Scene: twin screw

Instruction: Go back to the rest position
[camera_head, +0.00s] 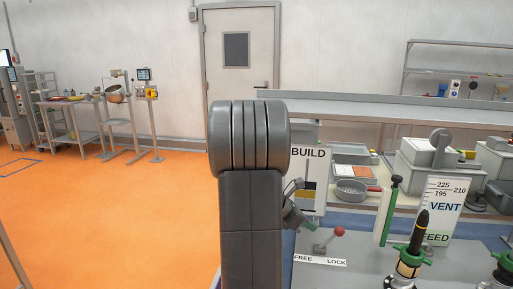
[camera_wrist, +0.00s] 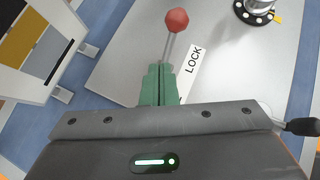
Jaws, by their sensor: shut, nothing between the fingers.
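My gripper (camera_wrist: 159,72) is shut and empty, its green fingers pressed together in the wrist view. In the head view its green part (camera_head: 297,215) shows partly behind my arm, left of and above the lever. The lever with a red ball knob (camera_wrist: 177,20) stands just beyond the fingertips in the wrist view; I cannot tell the exact gap. In the head view the red knob (camera_head: 339,232) leans to the right, over the LOCK end of the FREE/LOCK label (camera_head: 320,260).
A BUILD board (camera_head: 309,205) stands close behind my gripper. Open orange floor (camera_head: 110,220) lies left.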

